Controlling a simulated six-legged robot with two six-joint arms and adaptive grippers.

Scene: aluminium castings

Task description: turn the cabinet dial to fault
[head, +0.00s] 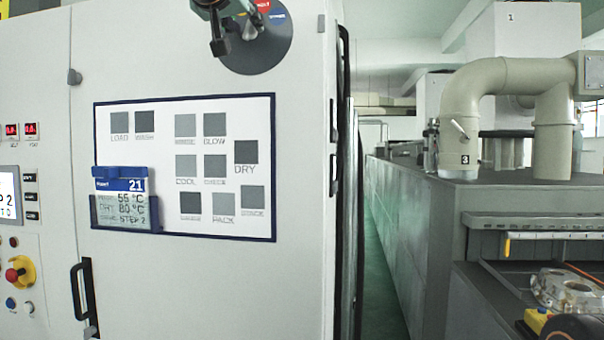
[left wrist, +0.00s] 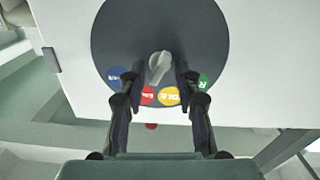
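The cabinet dial is a dark round disc (head: 258,45) at the top of the white cabinet door, partly cut off by the picture edge. In the left wrist view the disc (left wrist: 158,28) shows blue, red, yellow and green label spots along its lower rim. A pale grey knob (left wrist: 158,67) sits at its middle, slightly tilted. My left gripper (left wrist: 157,80) is open, with one finger on each side of the knob and a visible gap to each. It also shows in the head view (head: 219,35) in front of the disc's left part. My right gripper is not in view.
A framed board (head: 225,225) with grey squares and a blue-topped card holder (head: 122,200) is on the door below the dial. A black door handle (head: 80,290) is lower left. Grey machinery (head: 480,200) with beige pipes stands right, beyond a green-floored aisle.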

